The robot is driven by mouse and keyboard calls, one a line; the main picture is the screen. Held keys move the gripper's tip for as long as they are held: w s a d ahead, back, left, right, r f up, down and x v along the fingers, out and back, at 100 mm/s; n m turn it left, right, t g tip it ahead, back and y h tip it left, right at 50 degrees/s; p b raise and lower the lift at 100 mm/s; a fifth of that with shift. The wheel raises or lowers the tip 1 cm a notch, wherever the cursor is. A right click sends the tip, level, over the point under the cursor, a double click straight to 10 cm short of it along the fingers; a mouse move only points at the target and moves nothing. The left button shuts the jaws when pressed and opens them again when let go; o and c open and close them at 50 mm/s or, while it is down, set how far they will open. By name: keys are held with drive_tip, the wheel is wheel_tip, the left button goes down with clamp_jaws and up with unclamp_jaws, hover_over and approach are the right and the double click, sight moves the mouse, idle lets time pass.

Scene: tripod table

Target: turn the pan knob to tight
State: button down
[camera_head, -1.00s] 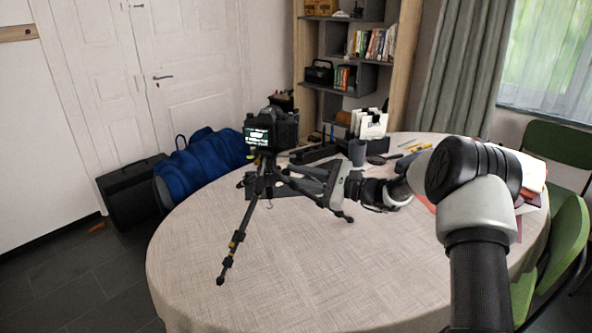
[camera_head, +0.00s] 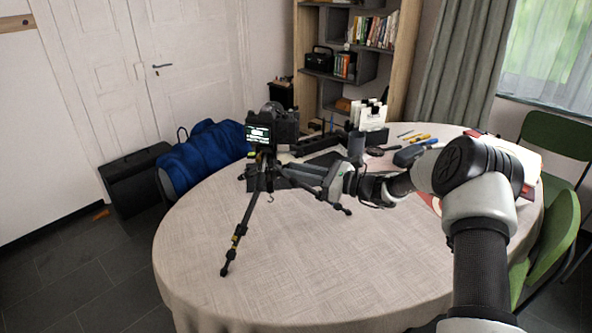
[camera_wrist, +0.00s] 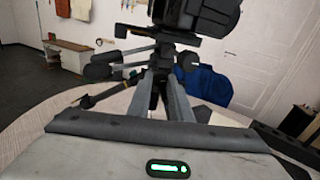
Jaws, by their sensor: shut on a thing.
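A black camera (camera_head: 272,124) with a lit screen sits on a tripod (camera_head: 243,222) standing on the table. In the wrist view the camera (camera_wrist: 200,14) is above the tripod head (camera_wrist: 157,42), which has dark handles on the left and a round knob on the right. My gripper (camera_head: 277,170) reaches from the right to the tripod head just below the camera. In the wrist view its two fingers (camera_wrist: 160,78) close on the small pan knob at the head's base. The knob is mostly hidden between the fingertips, so its turn cannot be seen.
The round table (camera_head: 320,270) has a clear front half. A blue bag (camera_head: 203,152) and black case (camera_head: 134,180) are beyond the left edge. Green chairs (camera_head: 553,240) stand at right.

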drive_tip(key=c, duration=1.9)
unclamp_jaws()
drive_tip(key=p+v, duration=0.1)
drive_tip(key=v, duration=1.6)
drive_tip(key=shift+s+d, duration=0.15)
drive_tip(key=shift+d, duration=0.1)
